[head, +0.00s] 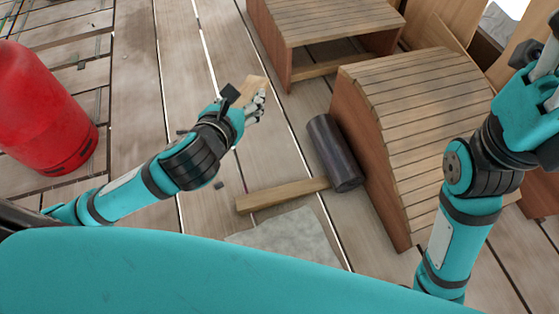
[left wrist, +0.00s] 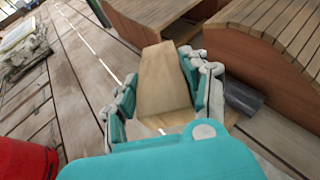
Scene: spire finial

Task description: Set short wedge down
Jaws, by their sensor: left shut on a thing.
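The short wedge (left wrist: 163,80) is a light wooden block that tapers toward its far end. My left gripper (left wrist: 160,95) is shut on it, with one finger along each side in the left wrist view. In the head view the wedge (head: 250,88) sticks out past my left gripper (head: 252,104), over the plank floor. I cannot tell how high it is above the planks. My right arm is at the right edge of the head view, and its fingers are not clearly seen.
A mallet with a dark cylindrical head (head: 334,152) and wooden handle (head: 282,195) lies on the planks, beside a curved slatted wooden piece (head: 425,110). A second slatted piece (head: 325,22) stands at the back. A red cylinder (head: 40,110) is at left. A grey slab (head: 290,238) lies in front.

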